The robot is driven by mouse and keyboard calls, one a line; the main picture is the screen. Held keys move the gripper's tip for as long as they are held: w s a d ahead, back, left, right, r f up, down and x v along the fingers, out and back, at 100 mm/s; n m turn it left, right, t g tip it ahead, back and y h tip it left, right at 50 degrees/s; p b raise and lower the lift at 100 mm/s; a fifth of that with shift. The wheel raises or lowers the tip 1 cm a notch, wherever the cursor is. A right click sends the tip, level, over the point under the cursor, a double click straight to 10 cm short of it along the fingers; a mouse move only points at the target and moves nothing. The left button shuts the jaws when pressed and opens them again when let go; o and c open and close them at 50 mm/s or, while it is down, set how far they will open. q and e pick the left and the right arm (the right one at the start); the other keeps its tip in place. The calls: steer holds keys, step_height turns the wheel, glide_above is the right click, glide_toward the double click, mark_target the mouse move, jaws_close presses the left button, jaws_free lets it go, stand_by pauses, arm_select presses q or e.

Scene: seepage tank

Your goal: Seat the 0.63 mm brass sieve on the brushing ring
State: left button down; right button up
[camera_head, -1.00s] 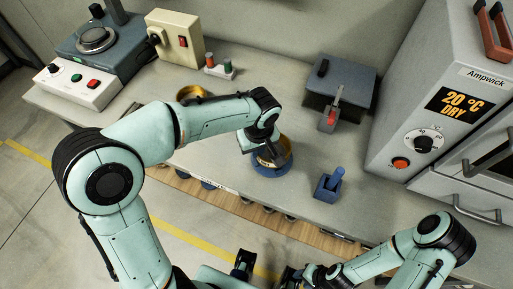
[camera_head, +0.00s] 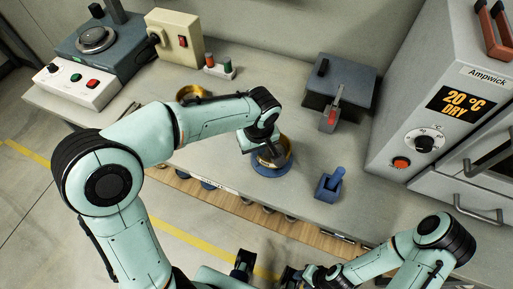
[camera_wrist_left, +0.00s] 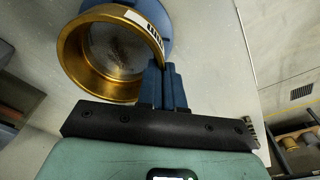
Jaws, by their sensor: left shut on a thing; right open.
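The brass sieve (camera_head: 286,147) is a gold-rimmed round pan with a white label, which shows on its wall in the wrist view (camera_wrist_left: 78,62); the label's print is unreadable. My left gripper (camera_head: 268,150) is shut on the sieve's wall, its fingers (camera_wrist_left: 163,84) at the rim. The blue brushing ring (camera_head: 272,171) is directly beneath the sieve on the bench; its blue edge also shows behind the sieve in the wrist view (camera_wrist_left: 160,12). I cannot tell whether the sieve rests fully on it. My right gripper (camera_head: 288,274) is open, low in the head view, away from the bench top.
Another brass pan (camera_head: 192,93) sits behind my left arm. A blue holder (camera_head: 329,184) stands right of the ring, a dark grey box (camera_head: 340,84) behind it. The oven (camera_head: 445,105) bounds the right side. Bench between ring and oven is mostly clear.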

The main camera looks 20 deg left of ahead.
arm_select(q)
steer(key=shift+f+b, duration=0.75)
steer(key=shift+f, duration=0.25)
steer(key=c, duration=1.2)
jaws_free()
step_height(320, 180, up, 13)
steer(key=s+p, duration=0.1)
steer(key=p, duration=0.1)
steer(key=shift+d+r, duration=0.2)
steer(key=shift+d, duration=0.25)
steer(key=shift+s, duration=0.1)
